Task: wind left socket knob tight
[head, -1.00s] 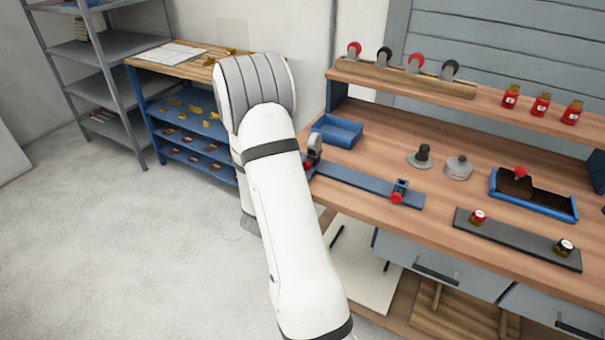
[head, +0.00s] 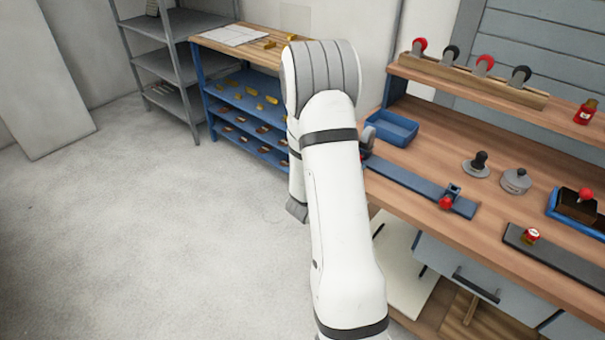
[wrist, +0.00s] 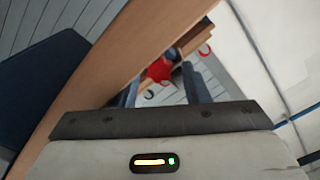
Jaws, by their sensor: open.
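A blue rail (head: 425,188) lies along the bench's front left in the head view. A red knob (head: 446,202) sits on the blue socket at its right end. The rail's left end is mostly behind my arm; only part of a grey rounded piece (head: 369,134) shows there, and the left socket's knob cannot be made out. My gripper is hidden in the head view. In the wrist view my gripper (wrist: 160,76) is open, with its two dark fingers apart. A red round thing (wrist: 160,69) shows beyond and between them; I cannot tell whether it is the left knob.
A blue tray (head: 392,128) stands behind the rail. A black-knobbed piece (head: 479,163) and a grey lidded pot (head: 515,181) stand right of it. A raised shelf holds red and black rollers (head: 484,65). A blue shelf unit (head: 240,102) stands left; the floor there is clear.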

